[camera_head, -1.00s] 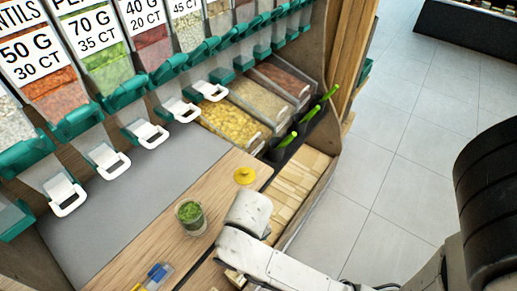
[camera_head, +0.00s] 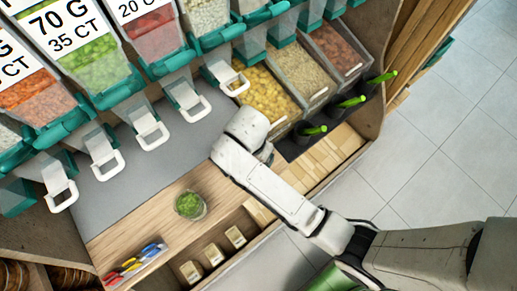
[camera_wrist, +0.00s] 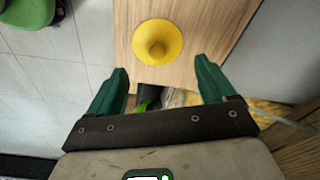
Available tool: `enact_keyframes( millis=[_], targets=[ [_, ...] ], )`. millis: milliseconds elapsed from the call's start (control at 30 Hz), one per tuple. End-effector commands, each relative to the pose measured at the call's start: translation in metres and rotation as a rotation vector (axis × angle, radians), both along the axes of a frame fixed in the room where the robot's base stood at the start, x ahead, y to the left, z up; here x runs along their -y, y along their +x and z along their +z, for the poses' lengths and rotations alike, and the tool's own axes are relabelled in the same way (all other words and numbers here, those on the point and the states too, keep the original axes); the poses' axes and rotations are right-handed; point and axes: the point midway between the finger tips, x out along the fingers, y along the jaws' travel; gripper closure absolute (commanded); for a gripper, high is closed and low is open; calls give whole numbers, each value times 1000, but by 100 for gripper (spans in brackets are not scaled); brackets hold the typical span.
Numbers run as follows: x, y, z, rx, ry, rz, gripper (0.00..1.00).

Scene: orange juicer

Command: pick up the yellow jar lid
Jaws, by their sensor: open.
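The yellow jar lid (camera_wrist: 158,42) is round with a raised knob in its middle. It lies on the wooden counter (camera_wrist: 205,20). In the wrist view it is beyond my fingertips, between their lines and a little left of centre. My gripper (camera_wrist: 162,75) is open and empty, its two green fingers apart from the lid. In the head view my arm covers the spot where the lid lies, and the fingers are hidden.
A glass jar of green contents (camera_head: 189,204) stands on the counter, left of my arm. Dispensers with white handles (camera_head: 150,130) line the back. Bins of yellow pieces (camera_head: 268,95) and black holders with green handles (camera_head: 313,130) stand close to my arm.

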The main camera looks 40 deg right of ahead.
Motion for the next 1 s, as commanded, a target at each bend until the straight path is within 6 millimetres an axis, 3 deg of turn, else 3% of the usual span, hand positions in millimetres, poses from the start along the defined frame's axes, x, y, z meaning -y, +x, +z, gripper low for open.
enact_keyframes(
  millis=[167, 500, 767, 1000],
  targets=[
    [1, -1, -11, -2, 0, 2, 17],
    [5, -2, -54, -2, 0, 1, 17],
    [5, -2, -56, 0, 1, 1, 17],
    [5, -2, -56, 0, 0, 1, 39]
  ],
)
